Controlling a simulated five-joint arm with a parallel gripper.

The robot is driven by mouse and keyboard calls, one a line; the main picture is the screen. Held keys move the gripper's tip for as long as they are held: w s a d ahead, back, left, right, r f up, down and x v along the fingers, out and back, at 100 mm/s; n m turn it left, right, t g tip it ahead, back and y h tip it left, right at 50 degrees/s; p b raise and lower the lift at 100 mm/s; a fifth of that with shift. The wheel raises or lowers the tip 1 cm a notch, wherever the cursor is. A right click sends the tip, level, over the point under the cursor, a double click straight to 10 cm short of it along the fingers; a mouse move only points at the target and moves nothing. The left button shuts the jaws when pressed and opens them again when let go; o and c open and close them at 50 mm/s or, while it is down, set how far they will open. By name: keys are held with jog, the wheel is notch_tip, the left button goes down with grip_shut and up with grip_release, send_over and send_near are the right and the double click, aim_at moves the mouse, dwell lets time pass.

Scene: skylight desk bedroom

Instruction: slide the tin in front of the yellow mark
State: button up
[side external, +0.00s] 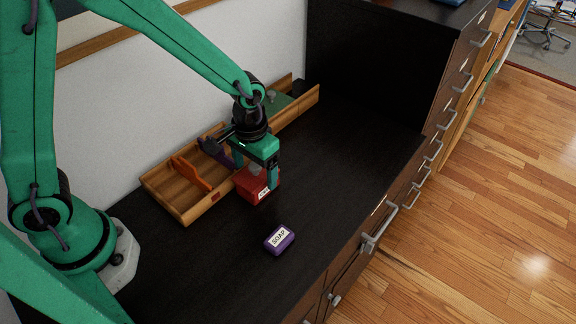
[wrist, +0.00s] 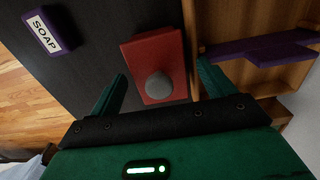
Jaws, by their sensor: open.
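The tin is a red box with a grey round knob on top and a pale label on its side; it stands on the dark desk against the front of a wooden tray. It shows in the side view (side external: 262,192) and the wrist view (wrist: 150,47). My gripper (side external: 256,172) is open above the tin, pointing down. In the wrist view my gripper's fingers (wrist: 163,72) lie on either side of the tin, and I see no grip on it. I cannot make out a yellow mark in either view; my arm hides part of the tray.
The wooden tray (side external: 187,216) runs along the wall, with orange (side external: 190,172), purple (side external: 214,151) and green (side external: 282,103) parts inside. A purple soap box (side external: 280,240) lies on the desk nearer the drawers. The desk's right part (side external: 350,150) is clear.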

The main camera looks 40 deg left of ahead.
aim_at(254, 165)
jog(key=shift+r, duration=3.8)
jog(key=shift+s+a+r, duration=0.1)
jog(key=shift+a+r, duration=0.2)
jog(key=shift+r, duration=0.2)
jog(key=s+a+r+t, duration=0.5)
jog(key=s+a+r, duration=0.5)
jog(key=s+r, duration=0.2)
jog(key=shift+s+a+t, duration=0.3)
jog(key=shift+s+a, duration=0.05)
jog(key=shift+s, duration=0.05)
